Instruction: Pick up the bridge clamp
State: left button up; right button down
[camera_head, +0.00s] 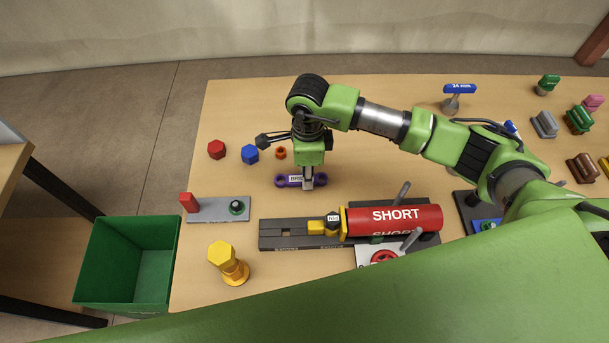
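The bridge clamp, a purple piece with a white label reading "BRI…" (287,182), lies on the wooden table. My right gripper (308,184) comes in from the right and points straight down at the clamp's right part. Its fingertips overlap the clamp in the picture and hide part of it and of the label. I cannot tell whether the fingers touch the clamp or are closed on it. My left gripper is not in view.
A red cylinder marked "SHORT" (405,217) lies on a dark fixture just in front of the clamp. Red (216,149) and blue (250,154) hex pieces stand behind left. A green bin (90,262) is beyond the left edge. Table left of the clamp is fairly clear.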

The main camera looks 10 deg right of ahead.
jog(key=shift+r+b, duration=0.45)
jog(key=s+a+r+b, duration=0.3)
jog(key=s+r+b, duration=0.3)
jog(key=s+r, duration=0.6)
jog(key=shift+s, duration=0.9)
jog(key=shift+a, duration=0.1)
